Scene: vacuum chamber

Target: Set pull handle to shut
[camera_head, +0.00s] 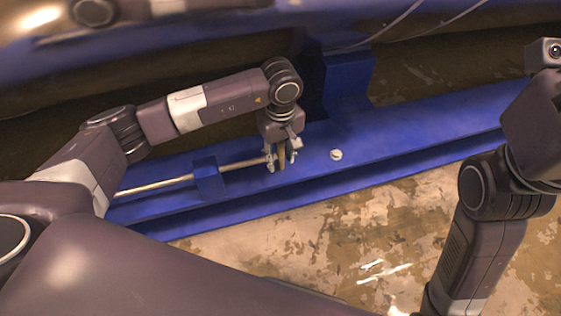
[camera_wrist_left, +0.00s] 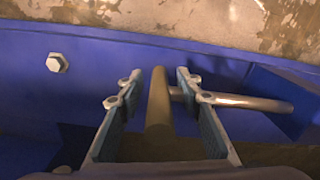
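The pull handle is a brownish crossbar on the end of a thin metal rod. In the left wrist view the handle (camera_wrist_left: 158,105) stands between the two fingers of my left gripper (camera_wrist_left: 158,79), with a gap on each side. The rod (camera_wrist_left: 250,102) leaves the handle to the right, past the right finger. In the head view my left gripper (camera_head: 282,162) points down over the blue beam, its fingers on either side of the handle (camera_head: 281,153), which is partly hidden. The rod (camera_head: 155,186) runs left through a blue guide block (camera_head: 208,180). My right gripper's fingers are not visible.
The blue beam (camera_head: 420,135) extends to the right, with a pale bolt (camera_head: 336,155) beside my left gripper. The bolt also shows in the left wrist view (camera_wrist_left: 57,63). A blue upright (camera_head: 347,85) stands behind. The stained floor (camera_head: 330,225) in front is clear.

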